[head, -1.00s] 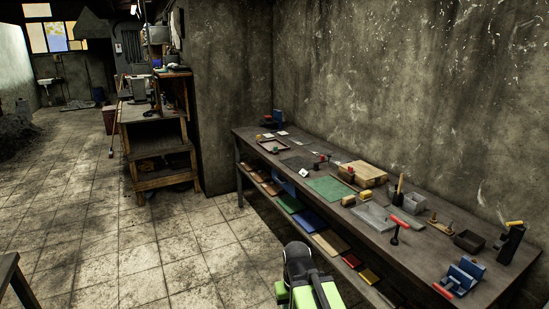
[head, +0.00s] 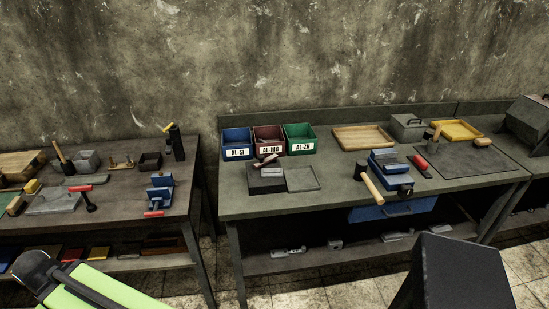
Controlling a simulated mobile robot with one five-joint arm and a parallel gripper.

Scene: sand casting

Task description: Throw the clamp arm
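I cannot tell for sure which part is the clamp arm. On the left bench, a blue vise-like fixture (head: 160,194) has a red bar at its front. Behind stands a black upright device with a yellow handle (head: 174,141). On the right bench, a dark block (head: 266,181) carries a small clamp-like piece with a reddish handle (head: 266,161). A blue fixture (head: 387,167) sits farther right, with a wooden handle beside it. My green arm link shows at the lower left; my gripper is out of view.
Blue (head: 237,142), red (head: 269,139) and green (head: 300,138) labelled bins stand at the back of the right bench (head: 235,203). A wooden tray (head: 363,136) and yellow tray (head: 457,130) are farther right. A narrow gap separates the benches. A dark boxy shape fills the bottom right.

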